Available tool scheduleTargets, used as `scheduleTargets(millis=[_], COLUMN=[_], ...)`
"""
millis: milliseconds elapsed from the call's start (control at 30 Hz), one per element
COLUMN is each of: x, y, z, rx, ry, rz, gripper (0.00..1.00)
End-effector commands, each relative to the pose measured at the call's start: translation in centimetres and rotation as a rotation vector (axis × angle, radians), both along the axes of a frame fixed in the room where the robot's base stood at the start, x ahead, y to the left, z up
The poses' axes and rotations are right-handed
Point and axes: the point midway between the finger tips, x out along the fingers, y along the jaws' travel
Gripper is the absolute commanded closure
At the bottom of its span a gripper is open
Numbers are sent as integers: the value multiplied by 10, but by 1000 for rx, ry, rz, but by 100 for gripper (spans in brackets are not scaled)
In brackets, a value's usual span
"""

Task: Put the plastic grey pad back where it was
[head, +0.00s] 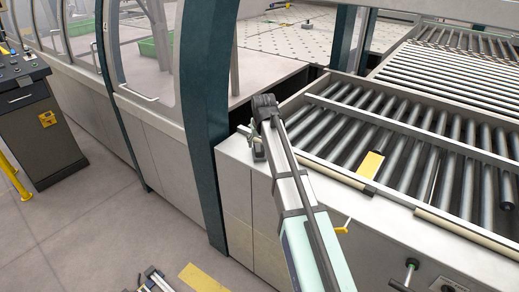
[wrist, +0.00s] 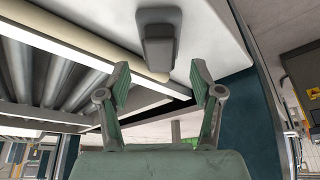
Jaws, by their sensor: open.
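A dark grey plastic piece (wrist: 160,40), which looks like the grey pad, sits on the pale top at the corner of the roller table. It has a flat rounded base and a raised block. My gripper (wrist: 161,82) is open, with its fingertips spread near the block's end and a gap on each side. Nothing is held between them. In the head view my gripper (head: 260,130) is at the table's left corner, and the grey piece (head: 259,155) shows just below it, partly hidden by my arm. I cannot tell the height of the fingers above the top.
The roller table (head: 452,218) with its metal rollers fills the right. A yellow piece (head: 371,165) lies on the rollers. A dark teal post (head: 205,130) stands close to the left of my gripper. A control console (head: 40,125) stands at far left.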

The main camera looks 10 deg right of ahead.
Motion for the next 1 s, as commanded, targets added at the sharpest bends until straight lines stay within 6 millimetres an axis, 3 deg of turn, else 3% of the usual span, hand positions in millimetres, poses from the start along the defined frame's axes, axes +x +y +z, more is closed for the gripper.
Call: scheduleTargets(millis=[300, 500, 900, 1000], x=[-20, -26, -28, -27], y=[1, 1, 1, 7], z=[48, 63, 66, 58], rx=[0, 0, 0, -6], ry=[-2, 0, 0, 0], rz=[0, 0, 0, 16], gripper=[34, 34, 34, 34])
